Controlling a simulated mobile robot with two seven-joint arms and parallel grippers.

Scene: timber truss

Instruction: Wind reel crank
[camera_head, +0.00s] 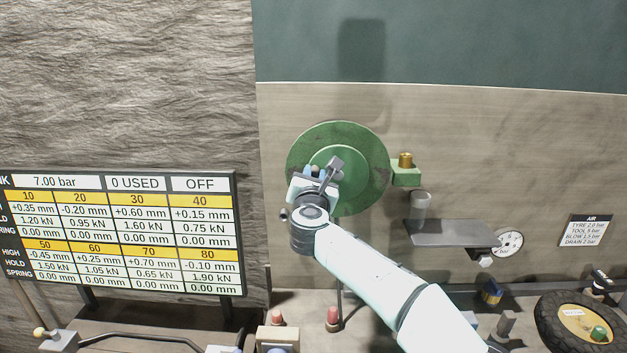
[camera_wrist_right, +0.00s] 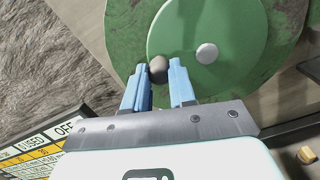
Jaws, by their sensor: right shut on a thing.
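The green reel (camera_head: 355,140) is a large round disc on the wooden wall, with a lighter green inner disc. It fills the upper part of the right wrist view (camera_wrist_right: 235,60), where a silver hub (camera_wrist_right: 207,53) shows at its middle. A dark rounded crank knob (camera_wrist_right: 158,69) stands out from the inner disc, left of the hub. My right gripper (camera_head: 314,172) is at the lower left of the inner disc. Its blue fingers (camera_wrist_right: 161,80) are shut on the knob, one on each side. My wrist hides part of the reel in the head view. My left gripper is out of view.
A green block with a brass knob (camera_head: 405,160) sits right of the reel. A grey shelf (camera_head: 455,234) with a clear cup and a round dial (camera_head: 508,242) are lower right. A readout board (camera_head: 120,235) stands left. A tyre (camera_head: 565,325) lies bottom right.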

